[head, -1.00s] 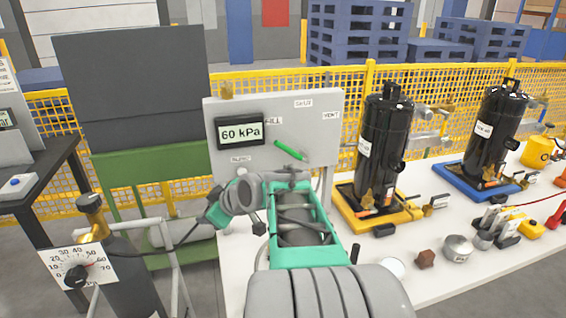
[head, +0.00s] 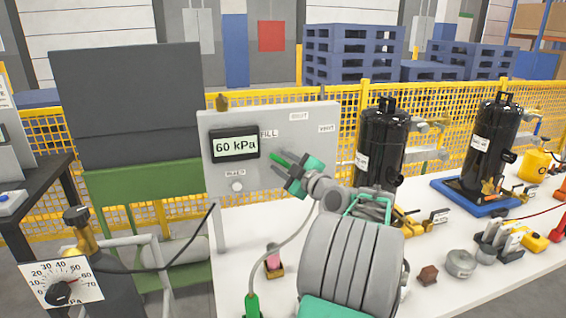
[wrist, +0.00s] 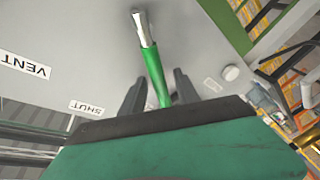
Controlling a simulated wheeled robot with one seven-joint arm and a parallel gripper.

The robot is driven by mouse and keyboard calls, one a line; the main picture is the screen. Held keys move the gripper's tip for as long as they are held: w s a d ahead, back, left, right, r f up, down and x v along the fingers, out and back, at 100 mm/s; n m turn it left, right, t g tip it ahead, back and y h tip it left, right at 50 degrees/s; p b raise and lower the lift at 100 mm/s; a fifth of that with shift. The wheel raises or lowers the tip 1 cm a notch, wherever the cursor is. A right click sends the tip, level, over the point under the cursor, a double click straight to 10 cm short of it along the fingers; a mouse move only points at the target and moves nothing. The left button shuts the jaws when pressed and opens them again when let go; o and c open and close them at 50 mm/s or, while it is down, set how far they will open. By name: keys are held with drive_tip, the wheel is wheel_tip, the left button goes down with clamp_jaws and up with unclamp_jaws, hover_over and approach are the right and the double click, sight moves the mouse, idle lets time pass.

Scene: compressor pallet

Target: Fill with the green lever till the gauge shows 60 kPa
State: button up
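The green lever (head: 278,160) is on the grey panel (head: 222,184) and slants toward its upper left, on the FILL side. The display (head: 235,146) on the panel reads 60 kPa. My gripper (head: 287,168) is at the lever. In the wrist view the lever (wrist: 155,72) runs between the two dark fingers of my gripper (wrist: 158,85). A gap shows on each side, so my gripper looks open around it. The lever's far handle end is hidden behind my gripper in the wrist view. The SHUT (wrist: 87,107) and VENT (wrist: 25,63) labels show there.
Black tanks (head: 380,150) stand right of the panel, one on a blue tray (head: 470,197). Small parts, including a grey cup (head: 460,263), lie on the white table (head: 425,300). A yellow fence runs behind.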

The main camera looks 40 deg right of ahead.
clamp_jaws()
idle(0.3)
drive_tip(key=shift+f, duration=0.1)
idle(1.0)
